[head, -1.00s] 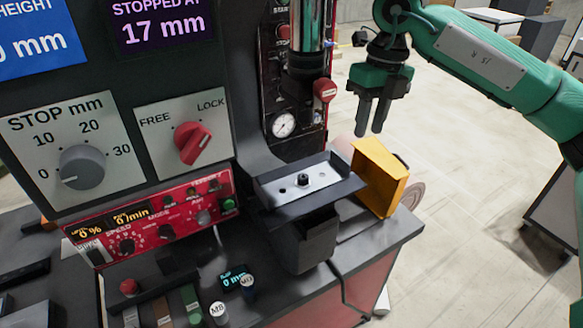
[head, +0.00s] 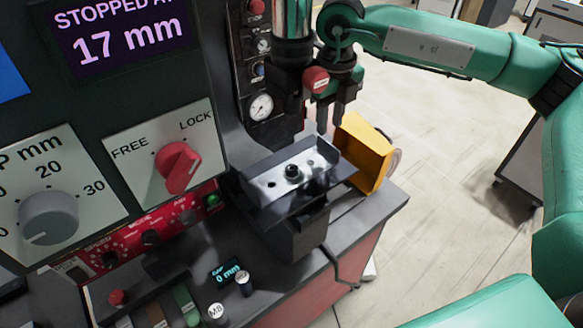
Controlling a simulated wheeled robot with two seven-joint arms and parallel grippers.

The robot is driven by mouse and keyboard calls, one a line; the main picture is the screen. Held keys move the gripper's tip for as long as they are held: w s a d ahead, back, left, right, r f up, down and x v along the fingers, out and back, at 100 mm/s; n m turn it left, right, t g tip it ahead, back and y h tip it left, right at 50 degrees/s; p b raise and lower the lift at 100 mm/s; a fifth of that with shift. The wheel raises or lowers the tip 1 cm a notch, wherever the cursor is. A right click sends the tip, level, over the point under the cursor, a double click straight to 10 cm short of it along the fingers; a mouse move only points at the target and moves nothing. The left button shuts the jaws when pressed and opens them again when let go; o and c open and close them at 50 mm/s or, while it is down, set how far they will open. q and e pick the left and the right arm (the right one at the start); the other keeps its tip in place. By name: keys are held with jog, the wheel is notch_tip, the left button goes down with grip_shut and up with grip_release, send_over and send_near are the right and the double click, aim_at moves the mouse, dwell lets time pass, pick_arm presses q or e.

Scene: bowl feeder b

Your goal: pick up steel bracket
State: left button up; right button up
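The steel bracket (head: 271,184) appears as a bright silvery plate with dark holes, lying in the dark fixture (head: 300,214) below the machine's vertical column. A dark round peg or knob stands at the plate's middle. My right gripper (head: 330,117) hangs with its fingers pointing down, above and behind the fixture's right end. A red knob partly covers the gripper's body. My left gripper is not in view.
A yellow bin (head: 364,152) stands close to the right of the fixture. The machine column (head: 291,40) and pressure gauge (head: 261,107) are close to the gripper. A panel with a red FREE/LOCK knob (head: 178,167) stands to the left. Open floor lies to the right.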

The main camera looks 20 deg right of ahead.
jog(key=shift+s+f+p, duration=0.25)
jog(key=shift+f+p, duration=0.4)
jog(key=shift+f, duration=0.05)
notch_tip(320, 180, down, 2)
jog(key=shift+s+f+p, duration=0.15)
jog(key=shift+f+p, duration=0.1)
jog(key=shift+p, duration=0.3)
jog(key=shift+f, duration=0.65)
jog(key=c, duration=0.6)
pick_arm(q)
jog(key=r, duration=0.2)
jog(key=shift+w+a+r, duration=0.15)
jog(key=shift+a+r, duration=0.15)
pick_arm(e)
grip_shut()
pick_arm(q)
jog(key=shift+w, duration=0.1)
pick_arm(e)
jog(key=shift+r, duration=0.1)
